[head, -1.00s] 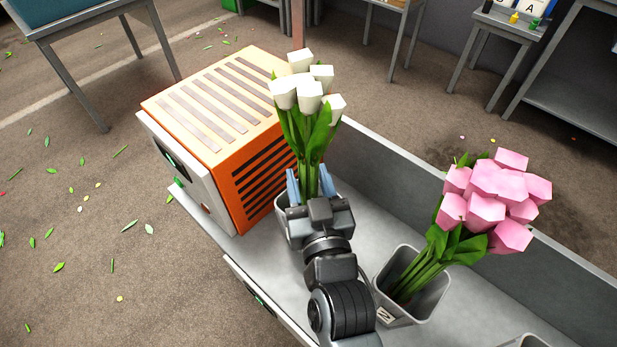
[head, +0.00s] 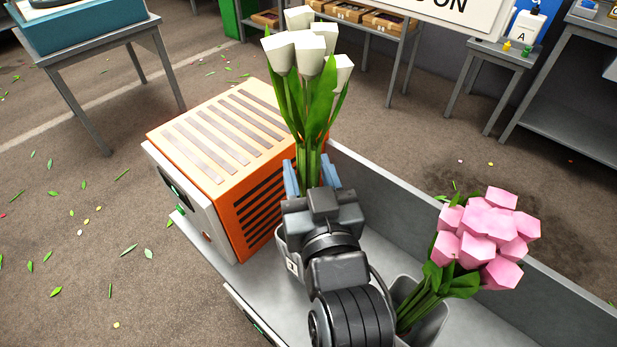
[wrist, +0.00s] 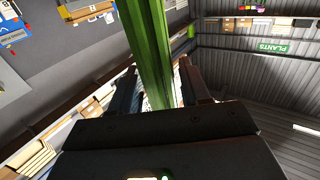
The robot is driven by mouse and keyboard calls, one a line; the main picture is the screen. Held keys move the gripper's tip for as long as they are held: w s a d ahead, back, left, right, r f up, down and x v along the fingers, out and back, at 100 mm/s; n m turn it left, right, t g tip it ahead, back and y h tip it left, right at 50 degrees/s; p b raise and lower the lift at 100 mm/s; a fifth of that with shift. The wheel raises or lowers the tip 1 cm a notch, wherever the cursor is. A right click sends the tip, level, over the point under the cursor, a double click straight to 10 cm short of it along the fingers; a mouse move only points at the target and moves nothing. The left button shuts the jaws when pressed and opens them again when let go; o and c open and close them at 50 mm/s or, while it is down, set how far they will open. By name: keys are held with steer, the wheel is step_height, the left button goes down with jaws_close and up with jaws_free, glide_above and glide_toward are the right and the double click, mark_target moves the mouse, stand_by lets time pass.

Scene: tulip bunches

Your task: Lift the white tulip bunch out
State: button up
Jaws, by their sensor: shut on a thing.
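The white tulip bunch (head: 309,62) stands upright in the head view, its green stems between the blue fingers of my gripper (head: 312,172). My gripper is shut on the stems. In the wrist view the green stems (wrist: 153,50) rise between the two fingers (wrist: 160,90). A grey bucket (head: 291,262) is partly visible below and behind my gripper; my gripper and arm hide most of it. I cannot see the lower ends of the stems, so I cannot tell whether they are clear of the bucket.
A pink tulip bunch (head: 488,235) leans in another grey bucket (head: 428,328) to the right. An orange slatted box (head: 225,150) stands close on the left. The grey trough wall (head: 440,212) runs behind the buckets. A table (head: 90,40) and shelves are farther back.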

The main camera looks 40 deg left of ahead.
step_height(320, 180, up, 10)
steer(key=p, duration=0.8)
steer(key=shift+f, duration=0.1)
steer(key=shift+s, duration=0.1)
